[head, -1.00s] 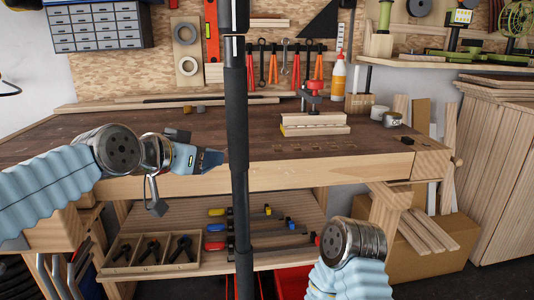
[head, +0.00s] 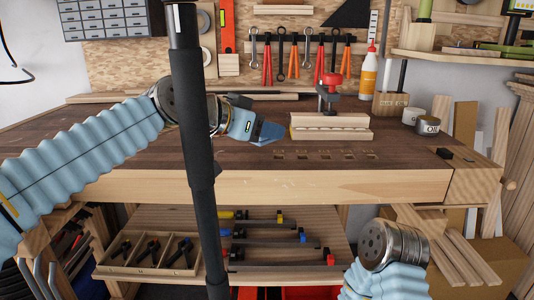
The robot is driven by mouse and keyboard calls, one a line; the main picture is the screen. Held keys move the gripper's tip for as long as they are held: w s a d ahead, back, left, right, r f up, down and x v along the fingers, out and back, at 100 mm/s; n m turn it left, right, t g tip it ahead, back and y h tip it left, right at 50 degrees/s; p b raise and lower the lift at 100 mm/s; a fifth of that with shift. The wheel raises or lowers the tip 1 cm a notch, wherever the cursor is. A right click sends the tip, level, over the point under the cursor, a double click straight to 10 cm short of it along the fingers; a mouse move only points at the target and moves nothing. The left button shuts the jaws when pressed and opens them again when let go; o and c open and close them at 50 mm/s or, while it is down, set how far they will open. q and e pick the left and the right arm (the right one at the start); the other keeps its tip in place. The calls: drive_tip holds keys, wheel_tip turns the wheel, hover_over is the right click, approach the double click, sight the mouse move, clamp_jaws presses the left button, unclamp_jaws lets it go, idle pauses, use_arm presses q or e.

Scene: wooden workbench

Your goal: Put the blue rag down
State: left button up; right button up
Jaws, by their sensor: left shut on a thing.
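My left gripper (head: 256,130) is over the workbench top, left of the wooden clamp block, and its jaws are shut. A small dark blue piece, the blue rag (head: 268,133), shows at its fingertips. Most of the rag is hidden, and I cannot tell whether it touches the bench. The workbench (head: 330,185) has a dark brown top and a pale front edge. My right arm shows at the lower right, below the bench edge, with its gripper out of view.
A wooden block with a red clamp (head: 330,128) stands just right of my left gripper. A lower shelf holds clamps and a divided tray (head: 150,255).

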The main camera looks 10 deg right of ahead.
sight(263, 145)
use_arm(q)
drive_tip(key=shift+f+b, duration=0.45)
drive_tip(key=shift+f, duration=1.5)
drive_tip(key=shift+f, duration=0.1)
drive_tip(key=o, duration=1.1)
drive_tip(key=shift+a+r, duration=0.1)
drive_tip(key=shift+r, duration=0.1)
drive_tip(key=b+v, duration=0.1)
drive_tip(key=v, duration=1.1)
drive_tip(key=shift+f, duration=0.2)
